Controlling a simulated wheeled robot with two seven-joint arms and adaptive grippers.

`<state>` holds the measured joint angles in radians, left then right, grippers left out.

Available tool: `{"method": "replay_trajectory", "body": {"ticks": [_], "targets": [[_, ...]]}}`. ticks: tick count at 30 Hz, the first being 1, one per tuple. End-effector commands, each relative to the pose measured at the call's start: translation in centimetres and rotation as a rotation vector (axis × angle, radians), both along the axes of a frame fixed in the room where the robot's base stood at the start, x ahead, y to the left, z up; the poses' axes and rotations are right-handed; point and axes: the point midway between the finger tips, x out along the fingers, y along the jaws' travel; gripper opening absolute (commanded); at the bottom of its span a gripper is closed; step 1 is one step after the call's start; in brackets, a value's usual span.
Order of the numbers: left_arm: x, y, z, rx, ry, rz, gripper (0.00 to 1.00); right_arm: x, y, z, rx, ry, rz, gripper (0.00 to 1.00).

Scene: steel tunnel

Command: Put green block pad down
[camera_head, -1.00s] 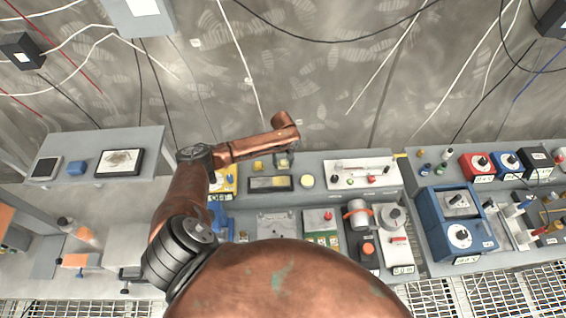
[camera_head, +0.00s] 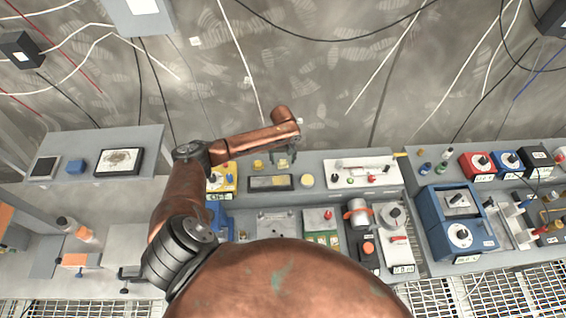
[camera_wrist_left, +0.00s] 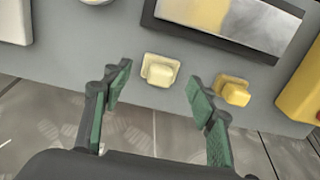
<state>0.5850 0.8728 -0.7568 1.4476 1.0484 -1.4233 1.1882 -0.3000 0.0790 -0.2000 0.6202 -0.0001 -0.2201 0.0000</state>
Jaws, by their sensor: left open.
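My left gripper (camera_head: 282,156) is open over the back shelf. In the left wrist view its two fingers (camera_wrist_left: 158,100) with green inner pads stand apart with nothing held between them. A pale yellow block (camera_wrist_left: 160,71) on a small square base sits on the grey shelf, ahead of the gap between the fingertips and apart from them. A deeper yellow block (camera_wrist_left: 234,92) is beside it, near the other finger; it also shows in the head view (camera_head: 258,163). I see no clearly green block; the pale one may be the task's pad. My right gripper is not in view.
A dark-framed panel (camera_head: 270,183) lies in front of the blocks, with a yellow box (camera_head: 222,178) to its left and a pale round button (camera_head: 307,181) to its right. A white switch unit (camera_head: 362,171) stands further right. The wall is close behind.

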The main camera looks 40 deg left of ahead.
Motion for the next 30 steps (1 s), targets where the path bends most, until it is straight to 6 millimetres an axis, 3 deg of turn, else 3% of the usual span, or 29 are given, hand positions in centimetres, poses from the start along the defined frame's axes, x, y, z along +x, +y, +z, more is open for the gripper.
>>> {"method": "replay_trajectory", "body": {"ticks": [6,13,18,30], "targets": [[0.1,0.1,4.7,0.0,-0.005,0.0,0.53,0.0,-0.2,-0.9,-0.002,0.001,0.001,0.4],[0.1,0.0,8.3,-0.001,-0.002,0.001,0.53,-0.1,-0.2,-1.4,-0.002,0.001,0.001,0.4],[0.0,0.0,9.3,0.0,0.0,0.001,0.53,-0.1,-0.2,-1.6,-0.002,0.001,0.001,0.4],[0.0,0.0,9.4,0.0,0.0,0.001,0.53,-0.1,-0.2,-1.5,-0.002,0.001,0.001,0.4]]}}
